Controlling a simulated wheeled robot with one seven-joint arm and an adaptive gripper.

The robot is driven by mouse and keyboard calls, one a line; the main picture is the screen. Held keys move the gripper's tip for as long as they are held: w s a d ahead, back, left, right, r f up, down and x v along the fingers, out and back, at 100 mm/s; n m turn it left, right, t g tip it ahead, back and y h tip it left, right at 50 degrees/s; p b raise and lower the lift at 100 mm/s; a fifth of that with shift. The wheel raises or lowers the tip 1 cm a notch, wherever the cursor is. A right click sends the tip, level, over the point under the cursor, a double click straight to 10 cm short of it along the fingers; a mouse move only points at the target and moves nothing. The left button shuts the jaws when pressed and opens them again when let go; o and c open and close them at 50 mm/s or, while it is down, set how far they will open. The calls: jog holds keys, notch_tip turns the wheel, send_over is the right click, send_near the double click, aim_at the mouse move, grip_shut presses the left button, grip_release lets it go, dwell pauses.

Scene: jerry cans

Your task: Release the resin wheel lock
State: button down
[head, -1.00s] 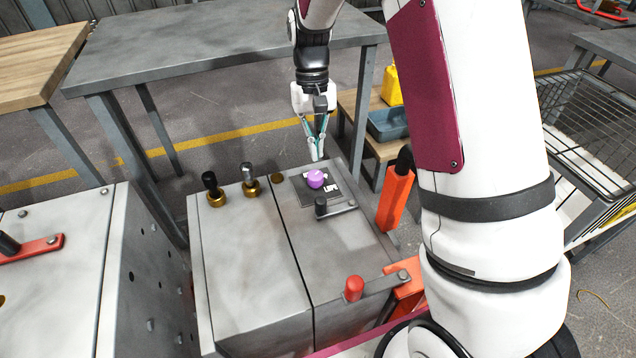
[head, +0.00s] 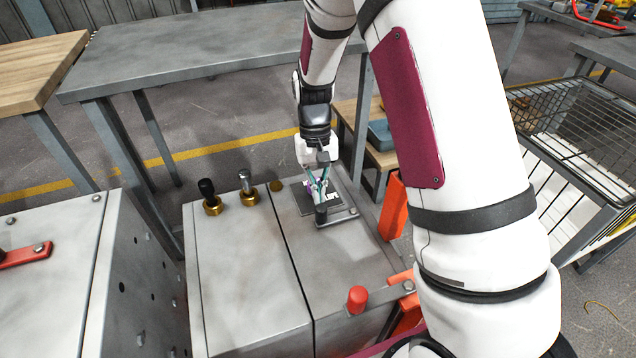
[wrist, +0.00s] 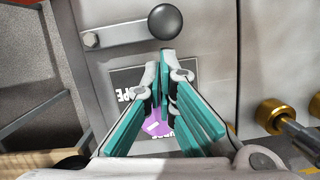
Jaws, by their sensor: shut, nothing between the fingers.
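My gripper (head: 321,203) is shut and empty, pointing down over the grey cabinet top, and its teal fingers (wrist: 166,75) show in the wrist view. A dark plate (head: 296,198) with lettering and a purple round piece lies under the fingers. The purple piece (wrist: 157,127) is partly hidden by the fingers in the wrist view. A black-knobbed lever (head: 340,217) lies flat beside the plate. Its knob (wrist: 165,22) is just beyond the fingertips in the wrist view; I cannot tell whether they touch. I cannot read any label naming the resin wheel lock.
Two brass-based levers (head: 212,198) (head: 248,187) stand at the cabinet's back left. A red knob (head: 357,299) is at the front right, near an orange upright (head: 393,205). A grey table (head: 200,50) stands behind. The cabinet top's left part is clear.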

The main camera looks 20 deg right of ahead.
aim_at(319, 205)
jog(key=shift+s+a+n+p, duration=0.25)
jog(key=shift+s+n+p, duration=0.25)
jog(key=shift+n, duration=0.2)
dwell(0.4)
jog(key=shift+s+a+r+n+h+p, duration=0.1)
jog(key=shift+s+a+n+h+p, duration=0.1)
jog(key=shift+s+n+p, duration=0.25)
jog(key=shift+s+a+n+h+p, duration=0.1)
jog(key=shift+s+n+h, duration=0.2)
jog(key=shift+n, duration=0.35)
jog(key=shift+s+a+n+p, duration=0.15)
jog(key=shift+s+n+p, duration=0.3)
jog(key=shift+s+n, duration=0.35)
jog(key=shift+s+n+t+h+p, duration=0.15)
jog(key=shift+s+n+h+p, duration=0.3)
jog(key=shift+n, duration=0.6)
jog(key=shift+s+n+t+h+p, duration=0.15)
jog(key=shift+s+n+p, duration=0.25)
jog(key=shift+s+n, duration=0.55)
jog(key=shift+w, duration=0.1)
